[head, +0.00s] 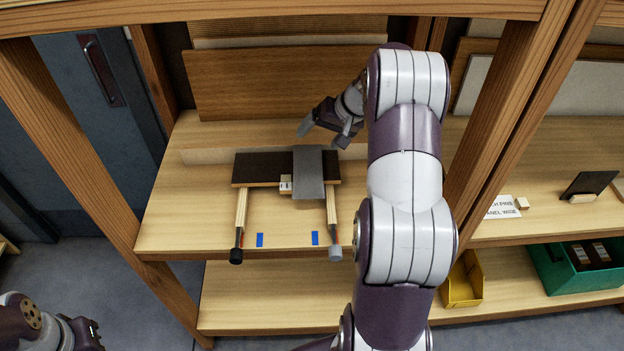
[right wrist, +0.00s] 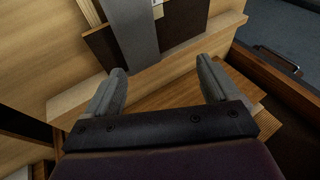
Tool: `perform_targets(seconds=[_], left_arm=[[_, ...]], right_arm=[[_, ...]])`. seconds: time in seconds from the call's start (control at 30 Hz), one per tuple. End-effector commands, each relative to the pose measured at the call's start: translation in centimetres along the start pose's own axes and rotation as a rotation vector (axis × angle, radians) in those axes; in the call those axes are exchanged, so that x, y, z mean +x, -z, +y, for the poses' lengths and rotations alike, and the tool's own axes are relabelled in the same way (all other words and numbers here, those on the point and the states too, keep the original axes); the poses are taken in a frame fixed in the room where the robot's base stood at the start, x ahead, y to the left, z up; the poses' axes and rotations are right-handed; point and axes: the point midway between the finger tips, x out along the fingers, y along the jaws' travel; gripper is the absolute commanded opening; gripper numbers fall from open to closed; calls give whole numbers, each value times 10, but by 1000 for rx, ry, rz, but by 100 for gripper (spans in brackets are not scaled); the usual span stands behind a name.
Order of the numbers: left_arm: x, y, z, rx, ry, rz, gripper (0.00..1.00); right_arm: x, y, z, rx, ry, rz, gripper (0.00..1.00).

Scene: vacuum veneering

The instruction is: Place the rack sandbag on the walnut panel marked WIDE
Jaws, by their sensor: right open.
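A dark brown panel (head: 258,168) lies across two light wooden rails on the shelf. A flat grey piece that looks like the sandbag (head: 309,172) is draped over its right half. It also shows over the dark panel in the right wrist view (right wrist: 131,35). A small white label (head: 286,184) at the panel's front edge is too small to read. My right gripper (head: 325,132) is open and empty, behind and above the grey piece; its fingers (right wrist: 160,70) are apart from it. My left gripper (head: 90,334) is partly in view at the bottom left, its jaws unclear.
The rails end in a black knob (head: 236,256) and a grey knob (head: 335,254). Two blue marks lie between them. Brown boards (head: 270,82) lean at the back. Wooden posts flank the bay. At right are a sign (head: 502,207), a yellow bin (head: 463,281) and a green crate (head: 580,268).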

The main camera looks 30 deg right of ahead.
Motion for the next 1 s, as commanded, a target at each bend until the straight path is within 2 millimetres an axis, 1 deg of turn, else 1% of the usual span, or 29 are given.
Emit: perform_targets(seconds=[0.03, 0.07, 0.1, 0.17, 0.2, 0.23, 0.27, 0.3, 0.37, 0.4, 0.47, 0.5, 0.53, 0.6, 0.7, 0.9, 0.97, 1.0], left_arm=[[0, 0, 0, 0, 0, 0, 0], [0, 0, 0, 0, 0, 0, 0], [0, 0, 0, 0, 0, 0, 0], [0, 0, 0, 0, 0, 0, 0], [0, 0, 0, 0, 0, 0, 0], [0, 0, 0, 0, 0, 0, 0], [0, 0, 0, 0, 0, 0, 0], [0, 0, 0, 0, 0, 0, 0], [0, 0, 0, 0, 0, 0, 0], [0, 0, 0, 0, 0, 0, 0], [0, 0, 0, 0, 0, 0, 0], [0, 0, 0, 0, 0, 0, 0], [0, 0, 0, 0, 0, 0, 0], [0, 0, 0, 0, 0, 0, 0], [0, 0, 0, 0, 0, 0, 0], [1, 0, 0, 0, 0, 0, 0], [12, -1, 0, 0, 0, 0, 0], [14, -2, 0, 0, 0, 0, 0]], right_arm=[[3, 4, -32, -73, 46, 74, 88], [4, 8, -53, -123, 70, 138, 88], [4, 9, -79, -190, 78, 229, 88], [2, 3, -106, -273, 31, 347, 88], [0, -9, -114, -317, -34, 389, 88], [-2, -23, -116, -345, -95, 395, 88], [-2, -41, -114, -370, -158, 380, 88], [-3, -70, -109, -403, -239, 328, 88], [-5, -121, -98, -451, -334, 203, 88], [-8, -156, -92, -483, -371, 104, 88], [-12, -206, -84, -526, -395, -42, 88], [-16, -233, -81, -551, -394, -126, 88], [-18, -251, -80, -565, -388, -179, 88], [-23, -278, -78, -588, -371, -264, 88], [-26, -293, -77, -601, -357, -313, 88], [-25, -294, -76, -600, -357, -315, 88], [-15, -296, -71, -600, -357, -314, 88], [-14, -297, -70, -600, -357, -314, 88]])
